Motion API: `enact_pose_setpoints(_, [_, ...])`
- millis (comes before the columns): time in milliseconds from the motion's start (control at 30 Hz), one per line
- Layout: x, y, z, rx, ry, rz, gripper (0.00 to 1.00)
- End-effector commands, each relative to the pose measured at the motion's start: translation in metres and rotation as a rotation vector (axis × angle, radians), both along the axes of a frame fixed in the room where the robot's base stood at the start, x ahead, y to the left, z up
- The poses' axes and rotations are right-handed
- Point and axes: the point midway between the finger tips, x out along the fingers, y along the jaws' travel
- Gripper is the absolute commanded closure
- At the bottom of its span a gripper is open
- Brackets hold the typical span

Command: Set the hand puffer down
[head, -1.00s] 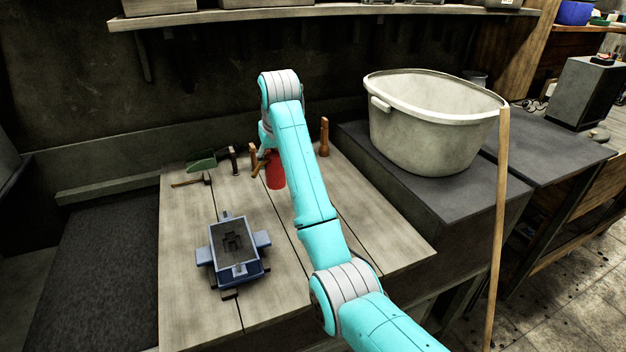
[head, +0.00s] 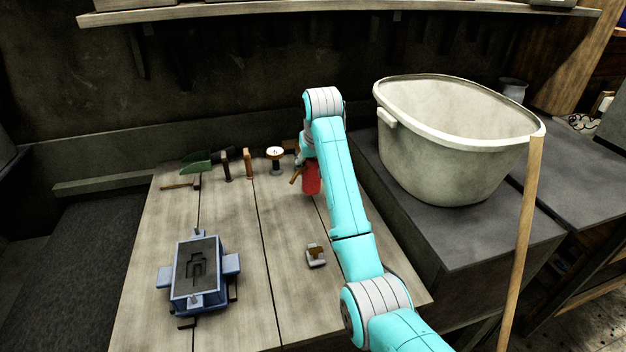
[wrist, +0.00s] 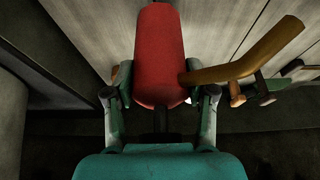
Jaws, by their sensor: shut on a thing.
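The hand puffer (head: 311,178) is a red tapered body with a brown wooden arm at its side that seems to join it. It is near the back right of the wooden bench (head: 235,225). My gripper (head: 309,160) is shut on it from above in the head view. In the wrist view the red body of the hand puffer (wrist: 158,58) stands between the two fingers of my gripper (wrist: 160,95), its brown arm reaching right. I cannot tell whether its bottom touches the bench planks. Part of the bench behind my arm is hidden.
A blue moulding flask (head: 198,275) stands at the front left. Several tools, including a green scoop (head: 197,162), a hammer (head: 181,185) and a white-topped round piece (head: 275,155), line the back. A small block (head: 316,256) lies mid-bench. A large pale tub (head: 455,150) stands right.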

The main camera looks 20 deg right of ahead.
Motion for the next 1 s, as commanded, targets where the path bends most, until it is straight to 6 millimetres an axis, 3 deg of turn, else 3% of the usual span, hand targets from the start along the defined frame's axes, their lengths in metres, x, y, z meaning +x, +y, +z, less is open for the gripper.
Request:
enact_pose_setpoints(400, [0.0, 0.0, -0.042, 0.0, -0.002, 0.0, 0.99])
enact_pose_setpoints(767, [0.0, 0.0, -0.046, 0.0, -0.002, 0.0, 0.99])
enact_pose_setpoints(800, [0.0, 0.0, -0.046, 0.0, -0.001, 0.0, 0.38])
enact_pose_setpoints(867, [0.0, 0.0, -0.046, 0.0, -0.001, 0.0, 0.23])
enact_pose_setpoints(1000, [0.0, 0.0, -0.046, 0.0, -0.001, 0.0, 0.2])
